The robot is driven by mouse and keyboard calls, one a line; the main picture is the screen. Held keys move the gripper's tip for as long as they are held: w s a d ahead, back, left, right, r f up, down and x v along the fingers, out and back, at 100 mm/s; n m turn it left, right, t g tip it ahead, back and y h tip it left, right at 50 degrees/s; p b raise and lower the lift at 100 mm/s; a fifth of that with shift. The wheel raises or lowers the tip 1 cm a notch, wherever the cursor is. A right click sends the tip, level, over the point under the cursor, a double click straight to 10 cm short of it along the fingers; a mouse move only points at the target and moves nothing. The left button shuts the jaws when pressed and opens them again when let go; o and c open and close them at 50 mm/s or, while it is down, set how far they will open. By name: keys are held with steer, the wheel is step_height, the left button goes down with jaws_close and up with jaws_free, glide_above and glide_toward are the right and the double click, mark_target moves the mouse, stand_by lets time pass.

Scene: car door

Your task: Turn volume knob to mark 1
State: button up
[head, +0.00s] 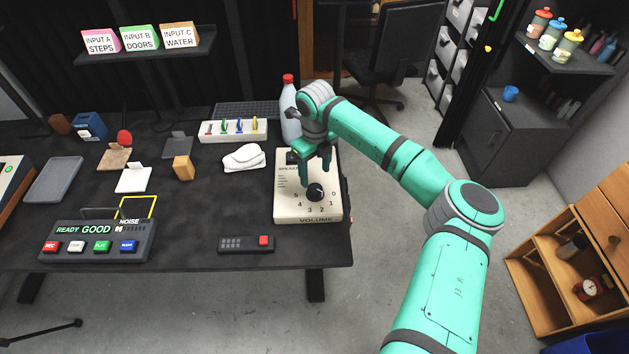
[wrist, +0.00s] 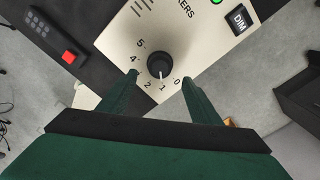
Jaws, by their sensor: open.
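The black round volume knob (head: 315,192) sits on the cream speaker panel (head: 292,214), with numbers from 0 to 5 around it. In the wrist view the knob (wrist: 160,64) has a white pointer line that points down toward the mark 1 (wrist: 162,87). The mark 3 is hidden there, apparently behind the left finger. My gripper (head: 315,173) is over the panel, just behind the knob in the head view. In the wrist view my gripper (wrist: 160,79) is open, with one fingertip on each side of the knob and visible gaps. I cannot tell its exact height.
The panel is at the dark table's right edge.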

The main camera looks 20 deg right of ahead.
step_height(320, 180, up, 3)
steer(key=shift+r, duration=0.2)
stand_by(0.5)
